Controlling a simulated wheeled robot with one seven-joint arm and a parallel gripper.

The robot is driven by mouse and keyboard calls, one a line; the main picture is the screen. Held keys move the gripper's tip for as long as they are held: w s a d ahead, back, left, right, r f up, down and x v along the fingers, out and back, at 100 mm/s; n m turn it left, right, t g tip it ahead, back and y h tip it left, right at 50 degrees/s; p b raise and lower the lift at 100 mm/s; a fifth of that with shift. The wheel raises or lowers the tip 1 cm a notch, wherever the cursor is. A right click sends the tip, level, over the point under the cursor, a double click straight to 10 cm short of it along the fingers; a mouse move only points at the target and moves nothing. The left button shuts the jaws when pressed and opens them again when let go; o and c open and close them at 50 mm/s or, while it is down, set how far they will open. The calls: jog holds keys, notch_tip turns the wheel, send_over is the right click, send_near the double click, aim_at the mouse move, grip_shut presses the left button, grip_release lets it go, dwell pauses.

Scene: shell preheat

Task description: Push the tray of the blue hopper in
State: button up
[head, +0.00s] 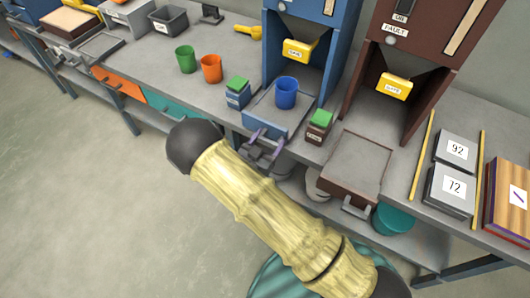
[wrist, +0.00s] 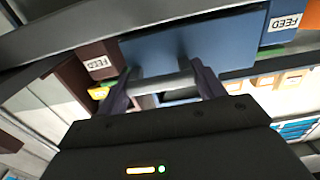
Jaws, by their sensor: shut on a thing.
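The blue hopper (head: 310,50) stands at the back of the bench with a yellow gate (head: 299,50) labelled "GATE". Its tray (head: 265,122) has a blue front and sticks out from under the hopper toward the bench's front edge. A blue cup (head: 286,92) stands upright on the tray. My gripper (head: 262,146) is at the tray's front, partly hidden by my arm. In the wrist view its fingers (wrist: 162,88) are shut on the tray's grey handle (wrist: 160,80), in front of the blue tray front (wrist: 195,45).
A blue box with a green top (head: 238,92) stands left of the tray, and a brown box with a green top (head: 319,125) stands right. The brown hopper's tray (head: 357,165) sticks out further right. Green (head: 186,59) and orange (head: 211,69) cups stand left.

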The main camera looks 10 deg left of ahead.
aim_at(281, 123)
jog(key=b+x, duration=0.1)
jog(key=x, duration=0.8)
jog(key=shift+b, duration=0.3)
jog(key=o, duration=1.4)
jog(key=shift+s, duration=0.1)
jog(key=b+v, duration=0.1)
jog(key=v, duration=1.6)
jog(key=shift+s, duration=0.15)
